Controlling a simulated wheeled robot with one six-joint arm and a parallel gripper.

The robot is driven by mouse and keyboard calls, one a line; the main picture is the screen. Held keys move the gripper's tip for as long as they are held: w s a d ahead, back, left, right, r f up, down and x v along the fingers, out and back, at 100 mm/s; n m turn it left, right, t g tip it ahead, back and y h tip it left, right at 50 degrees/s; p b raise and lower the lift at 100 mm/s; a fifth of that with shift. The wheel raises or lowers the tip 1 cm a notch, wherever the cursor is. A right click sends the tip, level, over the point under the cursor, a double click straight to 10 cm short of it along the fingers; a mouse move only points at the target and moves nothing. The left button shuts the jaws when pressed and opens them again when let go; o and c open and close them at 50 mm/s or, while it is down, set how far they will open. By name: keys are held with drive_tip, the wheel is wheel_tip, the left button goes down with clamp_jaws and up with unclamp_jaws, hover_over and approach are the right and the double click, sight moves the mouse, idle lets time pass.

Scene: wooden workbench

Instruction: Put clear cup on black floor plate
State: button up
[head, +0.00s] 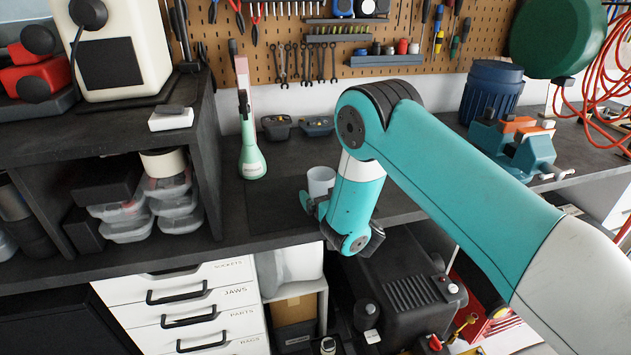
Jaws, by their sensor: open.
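The clear cup (321,179) stands upright near the front edge of the workbench, just left of my arm; its lower part is hidden by my gripper. My gripper (314,207) is open, low over the bench at the cup. From this view I cannot tell whether its fingers are around the cup or only in front of it, or whether they touch it. A thin dark rectangular plate (268,205) lies flat on the dark bench top, left of the cup, and is hard to tell from the surface around it.
A blue vise (520,146) and a dark blue bin (490,92) are at the right. A shelf unit (205,140) bounds the left side.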

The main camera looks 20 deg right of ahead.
drive_tip(key=shift+d+f, duration=0.1)
drive_tip(key=c, duration=1.1)
